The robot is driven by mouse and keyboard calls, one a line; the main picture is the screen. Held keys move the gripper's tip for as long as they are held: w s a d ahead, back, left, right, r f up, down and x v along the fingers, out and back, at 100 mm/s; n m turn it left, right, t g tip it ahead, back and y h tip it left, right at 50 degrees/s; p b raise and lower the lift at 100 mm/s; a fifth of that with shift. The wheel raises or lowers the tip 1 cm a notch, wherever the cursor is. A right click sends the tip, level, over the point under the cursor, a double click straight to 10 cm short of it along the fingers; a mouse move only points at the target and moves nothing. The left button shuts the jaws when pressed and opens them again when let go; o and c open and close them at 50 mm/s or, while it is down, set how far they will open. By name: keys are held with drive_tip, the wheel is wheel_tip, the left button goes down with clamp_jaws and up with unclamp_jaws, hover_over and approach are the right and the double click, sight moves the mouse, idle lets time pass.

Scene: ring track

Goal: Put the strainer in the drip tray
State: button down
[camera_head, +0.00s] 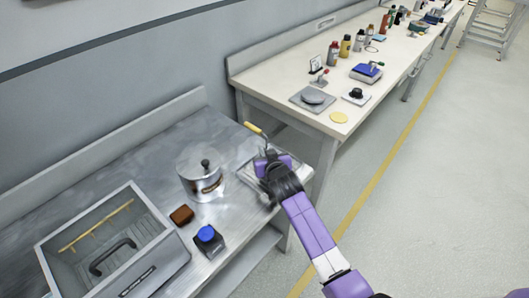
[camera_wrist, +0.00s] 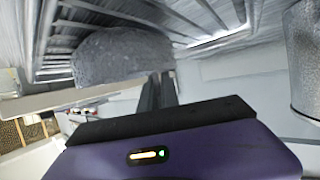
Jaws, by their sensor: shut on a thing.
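The strainer shows its yellow handle (camera_head: 255,129) in the head view, sticking out beyond my gripper (camera_head: 267,163). In the wrist view a grey, speckled rounded shape, which looks like the strainer's bowl (camera_wrist: 120,52), lies close to my fingers (camera_wrist: 158,90). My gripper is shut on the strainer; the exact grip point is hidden. The drip tray (camera_head: 302,173) is a shallow metal tray at the right end of the steel bench, partly hidden beneath my gripper. Its ribbed surface (camera_wrist: 205,20) shows behind the bowl in the wrist view. I cannot tell whether the bowl touches it.
A lidded steel pot (camera_head: 201,173) stands left of my gripper. A brown block (camera_head: 182,215), a blue-buttoned box (camera_head: 208,238) and a large open metal bin (camera_head: 170,262) are nearer. A white bench (camera_head: 270,82) with bottles and instruments stands beyond.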

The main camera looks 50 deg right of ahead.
drive_tip(key=shift+f, duration=0.15)
drive_tip(key=c, duration=1.6)
unclamp_jaws()
drive_tip(key=shift+r, duration=0.2)
drive_tip(key=v, duration=1.2)
drive_tip(key=s+a+f+n+t+y, duration=0.2)
drive_tip(key=s+a+n+y, duration=0.2)
drive_tip(key=s+a, duration=1.15)
drive_tip(key=s+a+r+y, duration=0.1)
drive_tip(key=s+a+r, duration=0.1)
drive_tip(key=s, duration=0.3)
drive_tip(key=s+a+r+n+t+y, duration=0.1)
drive_tip(key=s+a+r, duration=0.1)
drive_tip(key=s+r, duration=0.3)
drive_tip(key=s+a+r+n+y, duration=0.1)
drive_tip(key=s+a+r, duration=0.1)
drive_tip(key=s+r, duration=0.2)
drive_tip(key=shift+v, duration=0.9)
